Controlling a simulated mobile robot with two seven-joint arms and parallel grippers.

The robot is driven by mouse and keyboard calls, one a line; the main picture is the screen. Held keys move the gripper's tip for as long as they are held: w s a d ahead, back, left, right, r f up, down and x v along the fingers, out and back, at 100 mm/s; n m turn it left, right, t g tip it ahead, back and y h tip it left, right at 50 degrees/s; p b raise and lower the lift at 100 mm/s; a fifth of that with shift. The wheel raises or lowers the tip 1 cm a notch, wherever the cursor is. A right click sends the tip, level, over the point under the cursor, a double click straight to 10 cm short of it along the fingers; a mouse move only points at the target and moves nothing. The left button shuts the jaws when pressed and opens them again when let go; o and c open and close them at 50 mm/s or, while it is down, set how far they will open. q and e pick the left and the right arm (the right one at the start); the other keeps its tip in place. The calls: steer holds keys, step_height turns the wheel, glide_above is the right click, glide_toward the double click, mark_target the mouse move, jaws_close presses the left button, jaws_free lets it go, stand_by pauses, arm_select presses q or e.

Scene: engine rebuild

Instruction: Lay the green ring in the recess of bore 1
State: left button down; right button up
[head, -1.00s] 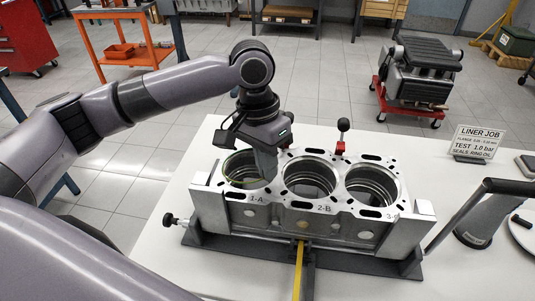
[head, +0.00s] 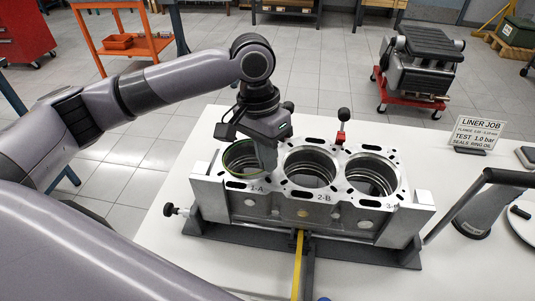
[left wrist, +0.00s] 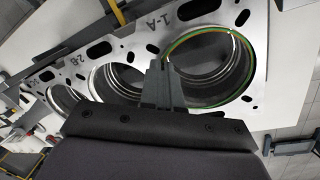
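The engine block (head: 345,211) stands on the table with three bores in a row. Bore 1 (head: 247,172), marked 1-A, is at the left end. The thin green ring (head: 232,146) lies around the mouth of bore 1, roughly in line with it. In the left wrist view the green ring (left wrist: 252,62) follows the bore's rim; whether it sits in the recess or just above I cannot tell. My left gripper (head: 268,168) points down at the bore's right side. Its fingers (left wrist: 163,90) are together on the ring's edge and hide that part. My right gripper is out of view.
A clamp with a black knob (head: 342,115) stands behind the block. A yellow strip (head: 298,265) runs in front of it. A sign (head: 477,134) and a black-handled tool (head: 487,195) are at the right. The table's left front is clear.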

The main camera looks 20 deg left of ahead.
arm_select(q)
steer(key=c, duration=1.3)
jaws_free()
steer(key=shift+r, duration=0.1)
steer(key=shift+r, duration=2.95)
steer(key=shift+s+f, duration=0.1)
